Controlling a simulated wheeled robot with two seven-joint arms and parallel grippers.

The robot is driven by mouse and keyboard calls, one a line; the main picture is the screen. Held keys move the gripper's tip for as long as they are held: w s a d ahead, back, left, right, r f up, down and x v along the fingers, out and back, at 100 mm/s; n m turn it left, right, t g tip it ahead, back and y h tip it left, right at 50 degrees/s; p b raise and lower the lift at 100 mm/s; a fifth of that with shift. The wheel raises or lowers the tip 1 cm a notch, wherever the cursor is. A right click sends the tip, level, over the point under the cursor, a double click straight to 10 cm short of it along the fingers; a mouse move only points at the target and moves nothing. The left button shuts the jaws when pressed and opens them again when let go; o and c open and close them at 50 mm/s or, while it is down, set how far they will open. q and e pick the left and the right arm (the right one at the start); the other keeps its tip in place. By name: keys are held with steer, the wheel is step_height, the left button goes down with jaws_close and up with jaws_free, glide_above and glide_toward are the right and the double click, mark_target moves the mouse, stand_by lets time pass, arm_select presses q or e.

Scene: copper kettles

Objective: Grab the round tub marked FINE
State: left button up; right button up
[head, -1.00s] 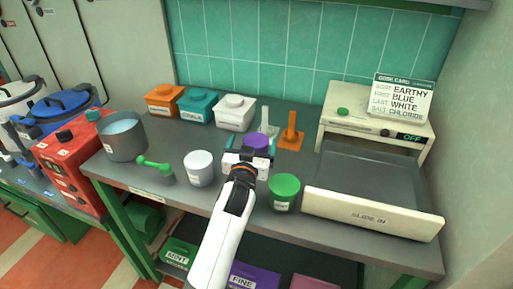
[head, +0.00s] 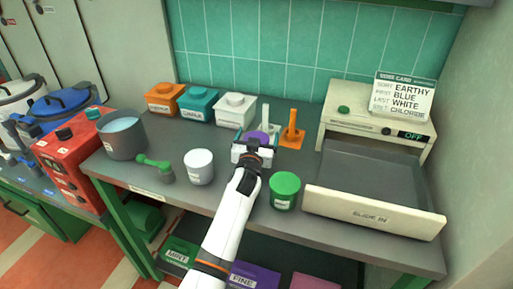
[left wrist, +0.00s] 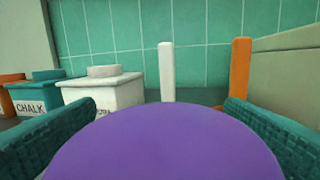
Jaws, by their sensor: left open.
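A round tub with a purple lid (head: 257,136) stands on the grey bench top, partly hidden behind my left gripper (head: 252,149). Its label is hidden, so I cannot read a mark on it. In the left wrist view the purple lid (left wrist: 165,145) fills the lower middle. The teal finger pads of my left gripper stand apart on either side of it. The gripper is open, with the lid between its fingers. A white tub (head: 198,166) stands to the left and a green tub (head: 284,190) to the right. My right gripper is out of view.
An orange stand (head: 292,134) and a white stand (head: 266,117) are close behind the purple tub. Lidded boxes, including a white one (head: 236,112), line the back. A tray (head: 375,215) marked SLIDE IN is at right. A purple bin (head: 244,280) below reads FINE.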

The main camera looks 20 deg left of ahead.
arm_select(q)
steer(key=c, duration=1.1)
steer(key=shift+r, duration=0.15)
